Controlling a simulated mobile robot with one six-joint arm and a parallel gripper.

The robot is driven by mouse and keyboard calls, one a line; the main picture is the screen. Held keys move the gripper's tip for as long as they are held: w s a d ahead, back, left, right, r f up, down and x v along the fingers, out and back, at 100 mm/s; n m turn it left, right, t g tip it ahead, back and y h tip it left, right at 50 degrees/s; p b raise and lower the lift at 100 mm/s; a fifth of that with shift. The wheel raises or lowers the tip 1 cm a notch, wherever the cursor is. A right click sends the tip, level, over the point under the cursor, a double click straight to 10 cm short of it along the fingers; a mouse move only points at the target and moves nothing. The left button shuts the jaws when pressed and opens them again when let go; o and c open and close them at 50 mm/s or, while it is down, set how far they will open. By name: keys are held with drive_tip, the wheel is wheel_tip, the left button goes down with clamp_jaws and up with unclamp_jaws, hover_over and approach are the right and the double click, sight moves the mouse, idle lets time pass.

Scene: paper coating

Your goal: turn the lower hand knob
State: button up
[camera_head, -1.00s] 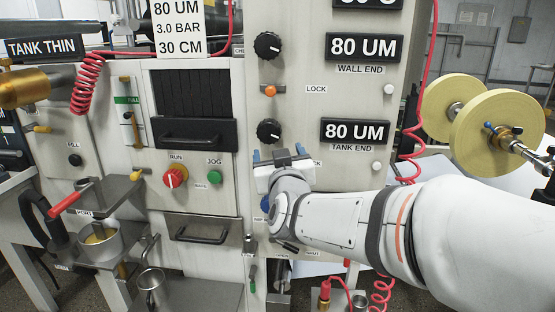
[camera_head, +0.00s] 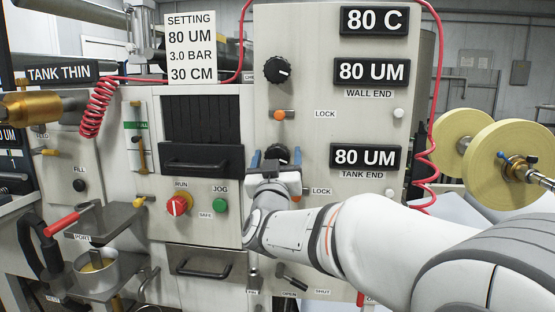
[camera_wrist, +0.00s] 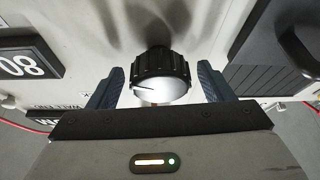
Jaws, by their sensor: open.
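The lower hand knob (camera_head: 277,153) is a black ribbed knob on the pale panel, left of the lower "80 UM" display, and partly hidden behind my gripper in the head view. In the wrist view the knob (camera_wrist: 161,72) has a silver face with a dark pointer line. My gripper (camera_head: 276,159) is open, with one blue finger on each side of the knob. In the wrist view the fingers (camera_wrist: 160,88) flank it with a visible gap on both sides. I see no contact with the knob.
The upper knob (camera_head: 277,70) and an orange lock knob (camera_head: 279,115) sit above. Another orange lock knob (camera_head: 296,198) is close below my gripper. A black-handled drawer (camera_head: 203,162) is to the left. A red coiled hose (camera_head: 428,165) hangs at the right.

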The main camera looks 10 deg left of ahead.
drive_tip(key=shift+w, duration=0.15)
drive_tip(key=shift+c, duration=0.3)
drive_tip(key=c, duration=0.9)
drive_tip(key=shift+n, duration=0.4)
drive_tip(key=n+y, duration=0.1)
drive_tip(key=n, duration=0.2)
drive_tip(key=n+g+y+p, duration=0.1)
drive_tip(key=n+y, duration=0.1)
drive_tip(key=shift+r+n, duration=0.15)
drive_tip(key=shift+n, duration=0.25)
drive_tip(key=shift+n+g+y+p, duration=0.55)
drive_tip(key=shift+n+y, duration=0.45)
drive_tip(key=shift+n, duration=1)
